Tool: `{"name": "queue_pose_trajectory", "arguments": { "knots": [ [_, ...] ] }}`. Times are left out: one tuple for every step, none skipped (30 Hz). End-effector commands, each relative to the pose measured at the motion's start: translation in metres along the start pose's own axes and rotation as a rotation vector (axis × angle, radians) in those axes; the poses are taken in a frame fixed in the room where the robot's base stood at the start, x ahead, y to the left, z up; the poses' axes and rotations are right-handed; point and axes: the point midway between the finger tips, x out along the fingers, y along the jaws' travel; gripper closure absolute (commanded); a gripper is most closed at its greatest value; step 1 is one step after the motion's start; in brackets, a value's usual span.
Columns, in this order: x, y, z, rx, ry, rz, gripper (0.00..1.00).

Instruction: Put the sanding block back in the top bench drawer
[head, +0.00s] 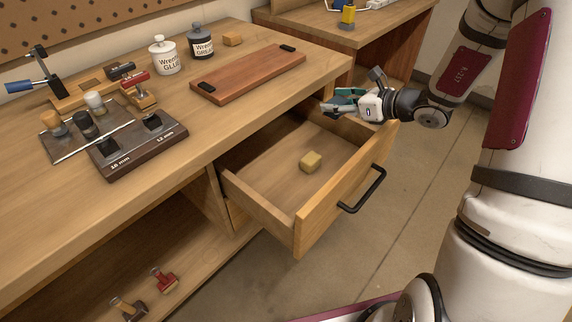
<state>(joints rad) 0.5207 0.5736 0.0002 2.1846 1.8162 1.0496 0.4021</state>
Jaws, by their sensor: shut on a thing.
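The top bench drawer (264,214) is pulled open, with a black handle (364,190) on its front. A small yellow-tan block (311,161) lies inside on the drawer floor. I cannot tell whether it is the sanding block. My gripper (333,106) is at the drawer's far right end, near the bench edge, above and beyond the block and apart from it. It points left. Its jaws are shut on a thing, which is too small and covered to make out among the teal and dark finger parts.
On the bench are a wooden board (246,74), two jars (164,56), another tan block (233,39), a dark bit holder (134,148) and a metal plate (70,147) with small pots. Stamp-like tools (163,280) lie on the lower shelf. Most of the drawer floor is clear.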

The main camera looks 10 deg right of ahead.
Motion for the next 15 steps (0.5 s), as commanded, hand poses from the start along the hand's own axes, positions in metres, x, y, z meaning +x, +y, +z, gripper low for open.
{"name": "queue_pose_trajectory", "arguments": {
  "knots": [
    [0.002,-0.003,-0.003,-0.001,-0.001,0.000,0.84],
    [0.002,-0.004,-0.004,-0.001,-0.001,0.000,0.84],
    [0.003,-0.005,-0.004,-0.001,-0.001,0.002,0.84],
    [0.005,-0.005,-0.004,-0.002,-0.001,0.003,0.84],
    [0.007,-0.006,-0.005,-0.002,-0.001,0.004,0.84],
    [0.013,-0.005,-0.005,-0.002,-0.001,0.005,0.84],
    [0.018,-0.005,-0.006,-0.002,-0.001,0.006,0.84],
    [0.024,-0.005,-0.007,-0.002,0.000,0.006,0.84],
    [0.033,-0.005,-0.008,-0.001,0.000,0.007,0.84],
    [0.040,-0.005,-0.008,-0.002,-0.001,0.007,0.84],
    [0.048,-0.005,-0.009,-0.002,-0.001,0.007,0.84],
    [0.058,-0.004,-0.010,-0.002,0.000,0.008,0.84],
    [0.065,-0.004,-0.011,-0.002,0.000,0.007,0.84],
    [0.072,-0.005,-0.011,-0.002,-0.001,0.006,0.84],
    [0.081,-0.005,-0.012,-0.003,-0.001,0.007,0.84]
  ]
}}
